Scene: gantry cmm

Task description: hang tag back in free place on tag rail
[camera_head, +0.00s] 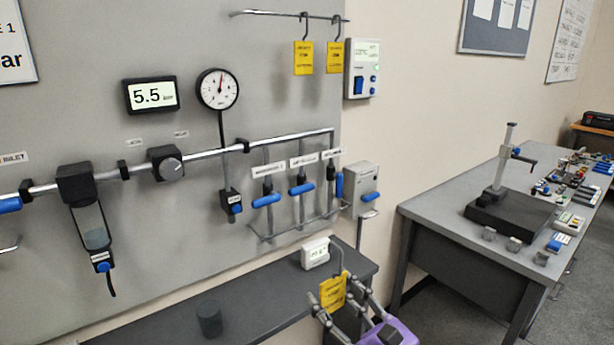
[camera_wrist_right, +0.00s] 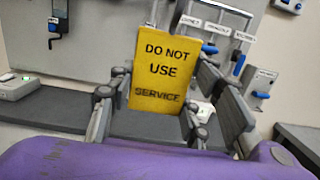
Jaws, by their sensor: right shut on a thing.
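The tag rail (camera_head: 285,15) is a thin metal bar high on the grey panel. Two yellow tags hang from it by dark hooks: one tag (camera_head: 303,58) and another tag (camera_head: 335,57) to its right. The bar's left part is bare. My right gripper (camera_head: 332,298) is shut on a yellow tag (camera_head: 333,291) with a hook at its top, low in front of the dark shelf. In the right wrist view the held tag (camera_wrist_right: 164,68) reads "DO NOT USE SERVICE" and stands upright between the fingers. My left gripper is not in view.
A dark shelf (camera_head: 268,288) runs below the panel, with a white device (camera_head: 315,253) and a dark cylinder (camera_head: 209,318) on it. A pipe with blue-handled valves (camera_head: 267,200) and a gauge (camera_head: 217,89) stick out below the rail. A white control box (camera_head: 363,69) sits right of it.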

